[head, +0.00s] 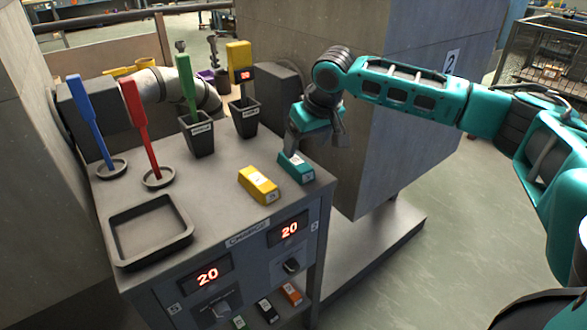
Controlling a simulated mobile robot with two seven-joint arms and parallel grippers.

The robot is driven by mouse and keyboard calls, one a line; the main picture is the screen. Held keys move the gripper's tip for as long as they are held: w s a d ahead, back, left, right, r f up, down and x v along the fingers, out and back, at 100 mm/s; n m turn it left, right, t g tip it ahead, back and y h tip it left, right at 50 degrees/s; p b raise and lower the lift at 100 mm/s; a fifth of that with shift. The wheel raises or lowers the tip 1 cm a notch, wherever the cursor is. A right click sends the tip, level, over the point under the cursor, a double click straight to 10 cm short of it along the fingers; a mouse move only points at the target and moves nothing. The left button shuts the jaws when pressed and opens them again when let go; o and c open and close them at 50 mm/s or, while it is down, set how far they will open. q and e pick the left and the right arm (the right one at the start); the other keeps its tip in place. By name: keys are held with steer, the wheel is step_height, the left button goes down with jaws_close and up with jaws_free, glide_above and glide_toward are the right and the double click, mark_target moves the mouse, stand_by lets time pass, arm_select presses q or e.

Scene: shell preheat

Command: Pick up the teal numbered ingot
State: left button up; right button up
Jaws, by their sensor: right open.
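The teal numbered ingot (298,168) lies on the right part of the grey cabinet top, close to its right edge. It carries a small white label whose number is too small to read. My right gripper (292,150) is just above the far end of the ingot, pointing down. Its jaws are open, and whether they touch the ingot cannot be told. The fingertips are partly hidden by the wrist and blend with the teal ingot. My left gripper is not in view.
A yellow ingot (259,185) lies left of the teal one. An empty dark tray (150,229) sits front left. Blue (92,120) and red (136,125) paddles stand in round dishes. Dark cups (198,137) stand behind. A concrete block (385,110) rises at right.

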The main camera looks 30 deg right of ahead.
mark_target(296, 160)
steer(key=x, duration=0.2)
steer(key=shift+w+f, duration=0.2)
steer(key=b+x, duration=0.2)
steer(key=x, duration=0.2)
steer(key=shift+w+a+f, duration=0.1)
steer(key=shift+w+f, duration=0.15)
steer(key=shift+w, duration=0.1)
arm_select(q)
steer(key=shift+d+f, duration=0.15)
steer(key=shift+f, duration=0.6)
arm_select(e)
steer(key=shift+c, duration=0.3)
steer(key=shift+r, duration=0.1)
jaws_close()
